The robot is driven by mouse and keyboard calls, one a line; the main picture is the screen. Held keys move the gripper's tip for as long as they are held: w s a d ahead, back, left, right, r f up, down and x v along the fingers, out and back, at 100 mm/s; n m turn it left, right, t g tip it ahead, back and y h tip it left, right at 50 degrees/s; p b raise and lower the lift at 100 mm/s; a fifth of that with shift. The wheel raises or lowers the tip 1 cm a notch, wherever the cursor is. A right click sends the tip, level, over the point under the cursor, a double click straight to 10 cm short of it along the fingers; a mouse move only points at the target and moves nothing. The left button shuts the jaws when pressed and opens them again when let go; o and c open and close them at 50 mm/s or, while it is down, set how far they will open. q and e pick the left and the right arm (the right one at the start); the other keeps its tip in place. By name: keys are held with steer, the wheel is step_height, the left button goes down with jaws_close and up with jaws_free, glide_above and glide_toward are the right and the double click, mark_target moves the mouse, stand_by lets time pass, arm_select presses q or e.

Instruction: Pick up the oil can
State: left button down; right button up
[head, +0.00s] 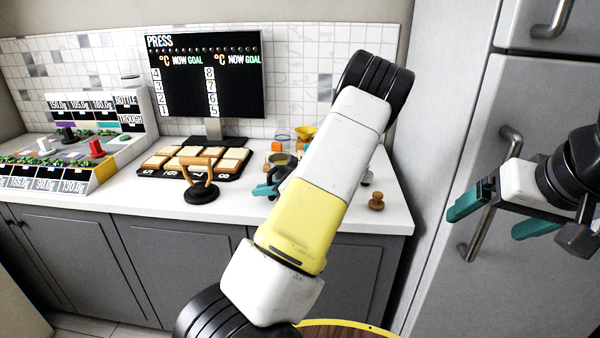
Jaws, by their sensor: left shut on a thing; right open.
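My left gripper (272,187) has teal fingers and is low over the white counter, right of the black-based stand. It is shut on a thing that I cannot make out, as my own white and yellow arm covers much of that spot. A small olive round container (282,160) shows just behind the fingers. I cannot tell whether it is the oil can or whether it is the thing held. My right gripper (490,217) is open and empty at the right, in front of the grey fridge.
The white counter (140,193) carries a black stand with a wooden handle (200,182), a tray of numbered toast-like blocks (195,160), a monitor (205,75) and a weighing display (85,140). A yellow funnel-like thing (305,133) and a wooden knob (376,200) are near my arm.

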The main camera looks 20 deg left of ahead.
arm_select(q)
steer(key=shift+r, duration=0.1)
stand_by(0.6)
steer(key=shift+r, duration=1.65)
steer(key=s+d+r, duration=0.1)
steer(key=s+d, duration=0.1)
steer(key=s, duration=1.3)
steer(key=shift+s+d+r, duration=0.25)
steer(key=shift+s+d, duration=0.05)
steer(key=shift+d, duration=0.05)
